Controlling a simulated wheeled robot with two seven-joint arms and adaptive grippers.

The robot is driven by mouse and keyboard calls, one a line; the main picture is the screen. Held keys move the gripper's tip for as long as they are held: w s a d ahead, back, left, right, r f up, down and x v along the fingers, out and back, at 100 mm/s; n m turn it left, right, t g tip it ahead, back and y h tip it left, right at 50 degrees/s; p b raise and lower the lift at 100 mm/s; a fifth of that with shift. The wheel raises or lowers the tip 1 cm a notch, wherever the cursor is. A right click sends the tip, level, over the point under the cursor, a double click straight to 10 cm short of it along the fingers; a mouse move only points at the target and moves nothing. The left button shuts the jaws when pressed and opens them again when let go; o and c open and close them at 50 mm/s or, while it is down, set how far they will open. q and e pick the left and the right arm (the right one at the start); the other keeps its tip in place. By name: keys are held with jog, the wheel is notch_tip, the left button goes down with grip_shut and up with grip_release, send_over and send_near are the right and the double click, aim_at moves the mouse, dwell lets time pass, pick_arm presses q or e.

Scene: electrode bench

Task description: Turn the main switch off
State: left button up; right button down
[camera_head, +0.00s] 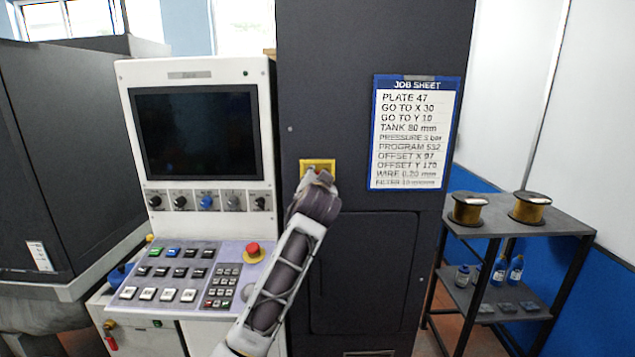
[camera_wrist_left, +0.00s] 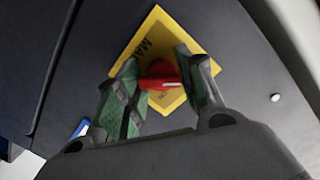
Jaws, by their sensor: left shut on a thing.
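The main switch is a red knob (camera_wrist_left: 161,76) on a yellow plate (camera_wrist_left: 147,38) fixed to the dark cabinet front. In the left wrist view the plate appears turned and carries black lettering, partly hidden. My left gripper (camera_wrist_left: 160,82) is shut on the red knob, with one green-padded finger on each side. In the head view the yellow plate (camera_head: 318,165) shows above my left gripper (camera_head: 316,178), which hides the knob. My right gripper is not in either view.
A white control console (camera_head: 193,75) with a dark screen, knobs and a red emergency button (camera_head: 253,250) stands left of my arm. A job sheet (camera_head: 416,133) hangs right of the switch. A shelf (camera_head: 520,225) with spools and bottles stands at the right.

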pick_arm(q)
jog(key=shift+r, duration=0.2)
jog(key=o, duration=0.8)
jog(key=shift+a+f, duration=0.1)
jog(key=shift+s, duration=0.2)
jog(key=shift+s+r, duration=0.25)
jog(key=shift+s, duration=1.7)
jog(key=shift+s+r, duration=0.2)
jog(key=shift+s, duration=1.7)
jog(key=shift+s+r, duration=0.25)
jog(key=shift+s, duration=1.7)
